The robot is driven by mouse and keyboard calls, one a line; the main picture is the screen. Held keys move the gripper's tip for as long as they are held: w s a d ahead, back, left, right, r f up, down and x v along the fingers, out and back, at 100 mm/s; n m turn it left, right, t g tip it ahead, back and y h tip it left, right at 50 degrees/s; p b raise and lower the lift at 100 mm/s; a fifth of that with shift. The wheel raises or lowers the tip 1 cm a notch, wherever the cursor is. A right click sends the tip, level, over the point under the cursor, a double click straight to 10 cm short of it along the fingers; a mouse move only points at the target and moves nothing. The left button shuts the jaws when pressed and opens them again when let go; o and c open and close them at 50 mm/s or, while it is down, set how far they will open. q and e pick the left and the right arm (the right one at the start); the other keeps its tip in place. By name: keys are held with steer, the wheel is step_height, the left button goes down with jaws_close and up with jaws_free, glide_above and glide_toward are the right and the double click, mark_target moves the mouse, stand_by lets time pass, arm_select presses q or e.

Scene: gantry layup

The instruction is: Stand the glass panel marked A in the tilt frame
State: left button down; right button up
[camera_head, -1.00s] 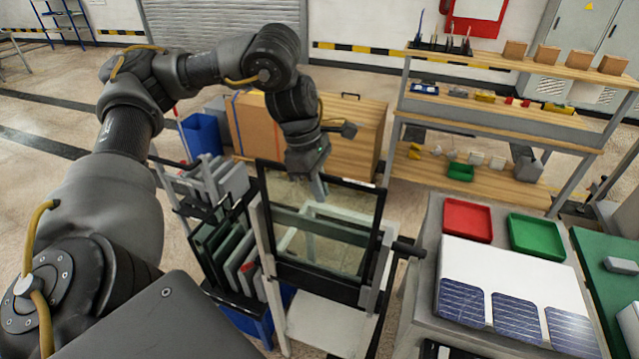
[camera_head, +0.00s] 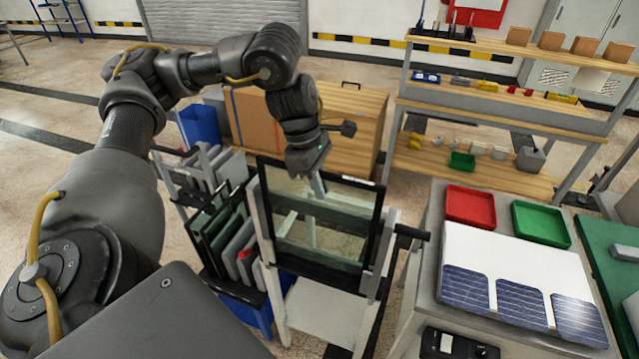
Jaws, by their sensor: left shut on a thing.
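A clear glass panel (camera_head: 318,236) with a dark border is upright between the pale posts of the tilt frame (camera_head: 268,232), leaning slightly. No letter A can be read on it. My left gripper (camera_head: 318,186) comes down from above and is shut on the glass panel near its top edge. A dark lower bar shows across the bottom of the panel; whether the panel's lower edge rests on the frame is not clear. My right gripper is not in view.
A rack of several upright panels (camera_head: 222,238) stands close on the left. A worktable (camera_head: 425,270) with a red tray (camera_head: 470,207), a green tray (camera_head: 540,224) and solar cells is on the right. A wooden cabinet (camera_head: 358,122) and shelving (camera_head: 480,178) stand behind.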

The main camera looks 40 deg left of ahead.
arm_select(q)
steer(key=shift+f+b, duration=0.4)
steer(key=shift+f, duration=0.1)
steer(key=c, duration=1.5)
jaws_free()
steer(key=shift+o, duration=0.2)
steer(key=p+v, duration=0.1)
steer(key=v, duration=1)
steer(key=shift+p, duration=0.35)
steer(key=shift+f, duration=0.1)
